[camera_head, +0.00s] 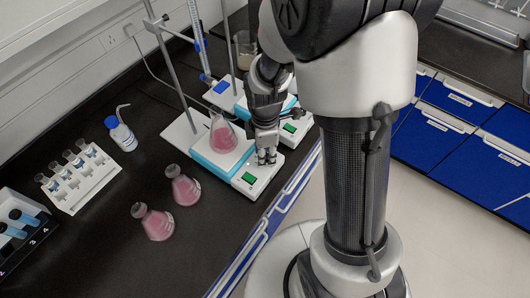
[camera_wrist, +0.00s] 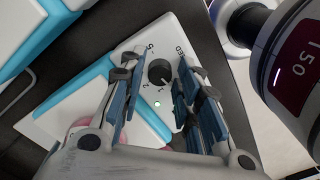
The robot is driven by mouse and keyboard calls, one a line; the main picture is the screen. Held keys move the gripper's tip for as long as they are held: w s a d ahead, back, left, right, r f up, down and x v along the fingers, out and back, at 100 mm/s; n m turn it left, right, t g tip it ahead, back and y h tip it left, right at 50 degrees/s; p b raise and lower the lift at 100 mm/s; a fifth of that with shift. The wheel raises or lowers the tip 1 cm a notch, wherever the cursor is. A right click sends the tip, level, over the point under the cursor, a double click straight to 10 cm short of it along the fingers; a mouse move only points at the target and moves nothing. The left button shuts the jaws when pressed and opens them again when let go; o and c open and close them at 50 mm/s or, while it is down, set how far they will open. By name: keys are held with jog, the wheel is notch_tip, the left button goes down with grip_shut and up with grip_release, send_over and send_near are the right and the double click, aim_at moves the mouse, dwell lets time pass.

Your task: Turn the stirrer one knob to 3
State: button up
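The near stirrer (camera_head: 210,158) is white and light blue with a green display, and a flask of pink liquid (camera_head: 223,137) stands on its plate. In the wrist view its black knob (camera_wrist: 159,71) sits on the white front panel with a ring of printed digits, and a small green light is lit beside it. The pointer's exact setting is too small to read. My gripper (camera_head: 266,157) is over the front panel, pointing down. In the wrist view my gripper (camera_wrist: 155,70) is open, with one finger on each side of the knob and visible gaps between.
A second stirrer (camera_head: 290,128) with a stand stands just behind. Two flasks of pink liquid (camera_head: 184,187) (camera_head: 154,223) stand on the black bench to the left. Farther left are a blue-capped bottle (camera_head: 123,135) and a white vial rack (camera_head: 88,190). The bench edge is close to the stirrer's front.

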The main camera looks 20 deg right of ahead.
grip_shut()
dwell(0.3)
jog(key=shift+m, duration=0.3)
jog(key=m+p, duration=0.1)
jog(key=m, duration=0.4)
jog(key=shift+r, duration=0.1)
jog(key=m+p, duration=0.1)
jog(key=m, duration=0.4)
jog(key=shift+m, duration=0.3)
jog(key=m+p, duration=0.1)
jog(key=m, duration=1.1)
jog(key=shift+p, duration=0.3)
jog(key=shift+m, duration=0.4)
